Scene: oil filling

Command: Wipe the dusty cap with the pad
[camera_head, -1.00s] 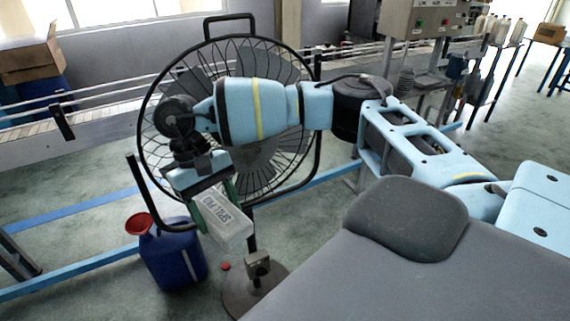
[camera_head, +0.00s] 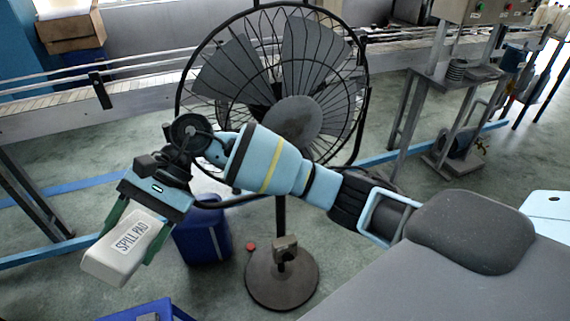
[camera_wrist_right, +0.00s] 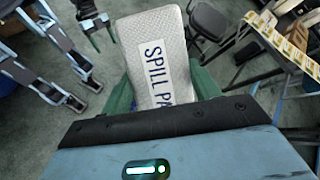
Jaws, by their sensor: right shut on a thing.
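My right gripper (camera_head: 138,232) is shut on a white pad (camera_head: 108,264) labelled "SPILL PAD". Its green fingers hold the pad by the sides in the air at the lower left of the head view. The pad (camera_wrist_right: 158,30) also shows in the wrist view, gripped between the green fingers (camera_wrist_right: 165,90). A small red round thing (camera_head: 251,246) lies on the floor beside the fan base; I cannot tell whether it is the dusty cap. I see no clearly dusty cap.
A standing fan (camera_head: 290,120) is behind my right arm. A blue jug (camera_head: 203,238) stands on the floor, partly hidden by the arm. A blue-edged thing (camera_head: 170,306) shows at the bottom edge. A conveyor (camera_head: 130,105) runs behind. A machine stand (camera_head: 450,85) is at the right.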

